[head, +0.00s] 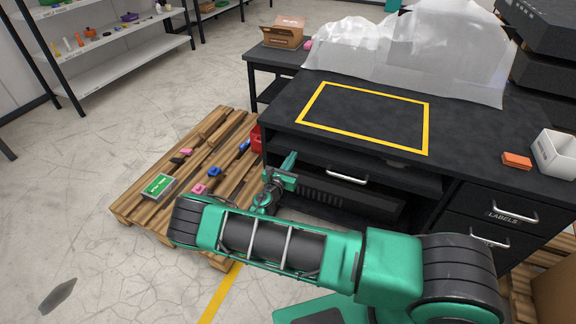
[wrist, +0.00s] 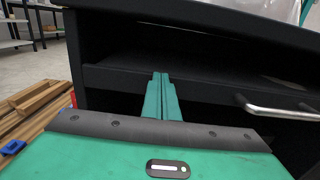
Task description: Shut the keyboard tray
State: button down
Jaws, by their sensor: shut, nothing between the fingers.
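The black keyboard tray (head: 318,168) is under the desk top, with a silver bar handle (head: 347,178) on its front. In the wrist view, the tray front (wrist: 215,88) runs across the picture below a dark gap, and its handle (wrist: 275,108) is at the right. How far out the tray stands is hard to tell. My green gripper (head: 293,160) is at the left part of the tray. In the wrist view, its fingers (wrist: 161,76) are together and empty, left of the handle, with tips over the tray front. I cannot tell whether they touch it.
The black desk (head: 275,115) has a yellow taped rectangle and clear plastic sheeting (head: 400,50) on top. Drawers (head: 490,212) are at the right. A wooden pallet (head: 135,200) with small items lies close on the left. A white bin (head: 558,155) stands at the right.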

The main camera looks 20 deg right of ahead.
jog(key=v, duration=1.4)
jog(key=s+d+r+m+g+y, duration=0.1)
jog(key=s+d+r+m+g, duration=0.5)
jog(key=d+r+m+g, duration=0.35)
jog(key=s+d+r+m+g+y, duration=0.1)
jog(key=s+d+r+m+g, duration=0.6)
jog(key=d+m, duration=0.5)
jog(key=s+d+r+m+t+y, duration=0.1)
jog(key=s+r+m+y, duration=0.3)
jog(key=s, duration=0.9)
jog(key=s+d+r+m+t+y, duration=0.1)
jog(key=s+r+m+y, duration=0.4)
jog(key=s+r+m, duration=0.4)
jog(key=s+r, duration=0.4)
jog(key=s, duration=0.1)
jog(key=shift+s+d+r, duration=0.2)
jog(key=shift+s+r, duration=0.05)
jog(key=shift+r, duration=0.05)
